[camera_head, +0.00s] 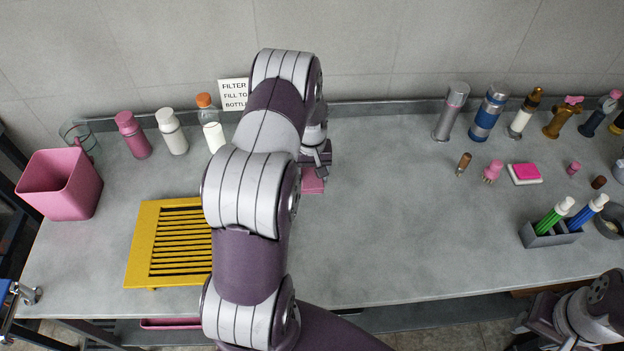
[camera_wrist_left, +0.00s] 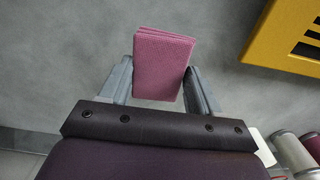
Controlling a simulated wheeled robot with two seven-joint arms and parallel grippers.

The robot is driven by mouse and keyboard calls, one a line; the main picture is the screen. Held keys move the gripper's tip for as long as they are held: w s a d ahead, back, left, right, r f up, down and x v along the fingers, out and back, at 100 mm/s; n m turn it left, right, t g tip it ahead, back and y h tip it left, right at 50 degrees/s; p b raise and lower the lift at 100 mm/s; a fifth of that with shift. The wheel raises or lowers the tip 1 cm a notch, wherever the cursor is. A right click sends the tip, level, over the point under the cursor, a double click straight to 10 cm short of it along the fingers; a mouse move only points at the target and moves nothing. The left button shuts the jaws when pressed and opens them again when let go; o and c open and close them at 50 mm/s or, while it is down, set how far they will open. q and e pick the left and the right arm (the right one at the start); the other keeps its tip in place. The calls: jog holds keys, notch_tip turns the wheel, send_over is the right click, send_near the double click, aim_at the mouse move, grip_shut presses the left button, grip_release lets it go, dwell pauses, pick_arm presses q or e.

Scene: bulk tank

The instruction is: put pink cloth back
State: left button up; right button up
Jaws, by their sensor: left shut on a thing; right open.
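The pink cloth (camera_head: 312,184) is a small folded pad near the middle of the counter, just right of my left arm. My left gripper (camera_head: 317,160) points down and is shut on it. In the left wrist view the cloth (camera_wrist_left: 163,62) sits between the two grey fingers of my left gripper (camera_wrist_left: 160,82). I cannot tell whether the cloth touches the counter. My right arm shows only in the bottom right corner of the head view, and its fingers are not visible.
A yellow slatted rack (camera_head: 150,244) lies left of my left arm, which covers its right part. A pink bin (camera_head: 62,186) and several bottles stand at the left. Flasks, a bright pink pad on a white base (camera_head: 525,172) and a bottle holder (camera_head: 551,236) stand right. The middle counter (camera_head: 400,220) is clear.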

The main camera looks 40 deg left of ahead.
aim_at(309, 176)
pick_arm(q)
jog(key=shift+a+f, duration=0.25)
jog(key=shift+f, duration=0.1)
notch_tip(309, 176, down, 3)
jog(key=shift+s+r+p, duration=0.1)
jog(key=shift+p, duration=0.35)
jog(key=shift+a+f, duration=0.1)
jog(key=shift+f, duration=0.35)
jog(key=shift+f, duration=0.15)
jog(key=o, duration=1.1)
